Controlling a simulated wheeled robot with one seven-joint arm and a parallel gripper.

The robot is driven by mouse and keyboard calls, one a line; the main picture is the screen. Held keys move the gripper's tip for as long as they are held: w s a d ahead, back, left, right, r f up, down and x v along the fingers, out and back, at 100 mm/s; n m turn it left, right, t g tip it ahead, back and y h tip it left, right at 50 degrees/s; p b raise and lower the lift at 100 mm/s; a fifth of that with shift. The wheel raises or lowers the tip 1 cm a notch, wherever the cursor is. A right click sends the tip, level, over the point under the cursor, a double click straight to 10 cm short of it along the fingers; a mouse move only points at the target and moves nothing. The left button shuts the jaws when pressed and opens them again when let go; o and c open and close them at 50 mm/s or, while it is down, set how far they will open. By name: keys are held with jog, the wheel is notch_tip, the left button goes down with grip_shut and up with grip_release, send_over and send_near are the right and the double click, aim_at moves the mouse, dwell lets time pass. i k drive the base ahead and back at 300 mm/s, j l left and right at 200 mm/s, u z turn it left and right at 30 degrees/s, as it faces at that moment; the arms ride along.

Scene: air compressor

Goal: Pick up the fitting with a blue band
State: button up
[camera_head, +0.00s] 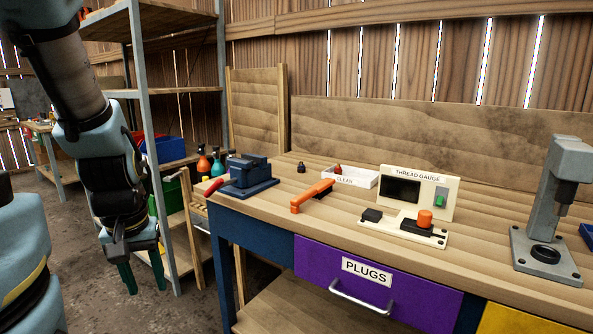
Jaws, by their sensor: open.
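No blue band can be made out on any fitting at this size. A small dark fitting-like piece (301,168) stands on the workbench (285,212) left of the white tray marked CLEAN (362,178). A small reddish-brown piece (338,169) is at that tray's left end; I cannot tell if it is a fitting. An orange cylindrical piece (425,218) sits on the thread gauge (418,191). My gripper (143,273) hangs at the left with its green fingers apart and pointing down. It is empty, clear of the bench, in front of the shelf.
A blue vise (247,176) stands at the bench's left end, with an orange tool (312,196) beside it. A grey press (550,215) stands at the right. A purple PLUGS drawer (375,287) is shut below. A metal shelf rack (150,135) stands behind my arm.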

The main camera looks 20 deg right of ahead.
aim_at(301, 169)
jog(key=i+l+z, duration=0.25)
jog(key=i+l, duration=0.3)
jog(key=i, duration=0.2)
